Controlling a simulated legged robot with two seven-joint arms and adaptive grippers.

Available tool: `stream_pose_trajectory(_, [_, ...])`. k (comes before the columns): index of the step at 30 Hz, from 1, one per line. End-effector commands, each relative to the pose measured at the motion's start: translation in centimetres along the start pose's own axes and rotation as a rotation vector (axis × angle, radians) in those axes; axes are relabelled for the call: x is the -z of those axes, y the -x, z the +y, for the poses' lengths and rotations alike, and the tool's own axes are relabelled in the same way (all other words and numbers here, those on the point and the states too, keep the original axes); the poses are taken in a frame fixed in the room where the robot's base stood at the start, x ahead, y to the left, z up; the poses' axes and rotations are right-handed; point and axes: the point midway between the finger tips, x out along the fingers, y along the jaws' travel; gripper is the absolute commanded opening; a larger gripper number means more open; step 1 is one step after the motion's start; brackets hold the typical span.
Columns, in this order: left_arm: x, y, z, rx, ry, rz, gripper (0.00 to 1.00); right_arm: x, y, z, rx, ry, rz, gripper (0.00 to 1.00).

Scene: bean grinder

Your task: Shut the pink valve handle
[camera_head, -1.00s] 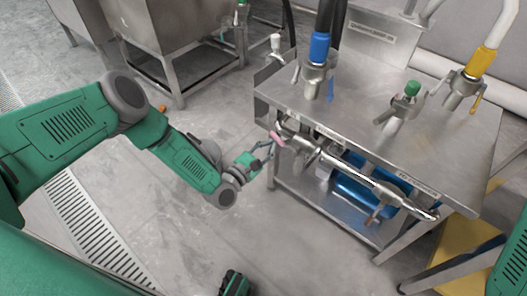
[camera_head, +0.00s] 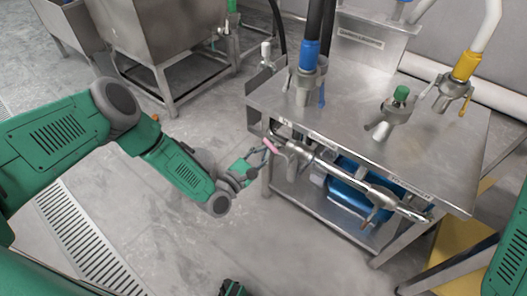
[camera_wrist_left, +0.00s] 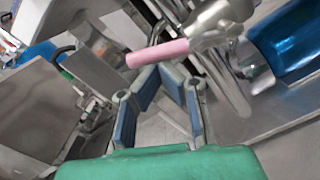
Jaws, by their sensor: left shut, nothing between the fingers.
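The pink valve handle (camera_head: 270,146) sticks out at the left end of the metal pipe along the front of the steel table. In the left wrist view the pink handle (camera_wrist_left: 158,53) is a short bar pointing left from its metal valve, just beyond my fingertips. My left gripper (camera_head: 265,150) is beside the handle, at the table's front left corner. In the wrist view the left gripper (camera_wrist_left: 168,69) has its blue-padded fingers meeting at the tips, with nothing between them. Whether the tips touch the handle I cannot tell.
The steel table (camera_head: 345,120) carries blue-collared (camera_head: 309,55) and yellow-collared (camera_head: 467,65) hose fittings and a green-topped valve (camera_head: 401,94). A blue tank (camera_head: 350,188) sits beneath. Steel bins (camera_head: 160,35) stand at the back left. The floor in front is clear, with a drain grate (camera_head: 85,240).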

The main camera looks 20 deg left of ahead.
Motion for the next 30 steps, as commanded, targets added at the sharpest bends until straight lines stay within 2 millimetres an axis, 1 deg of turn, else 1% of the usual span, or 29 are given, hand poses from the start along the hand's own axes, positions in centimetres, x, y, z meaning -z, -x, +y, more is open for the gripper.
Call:
stream_pose_trajectory(5, [-0.5,-0.1,0.1,0.003,-0.046,-0.002,0.00,0.0,0.2,0.0,0.000,0.000,0.000,0.33])
stream_pose_trajectory(11, [-1.5,-0.1,0.3,0.009,-0.158,-0.004,0.00,0.0,0.6,0.0,0.000,0.000,0.000,0.33])
stream_pose_trajectory(20, [-3.7,-0.2,0.3,0.023,-0.434,-0.003,0.00,0.1,1.8,0.0,0.000,0.000,0.000,0.33])
stream_pose_trajectory(30, [-6.0,-0.3,-0.5,0.039,-0.749,-0.004,0.00,0.2,3.2,0.0,0.000,0.000,0.000,0.33])
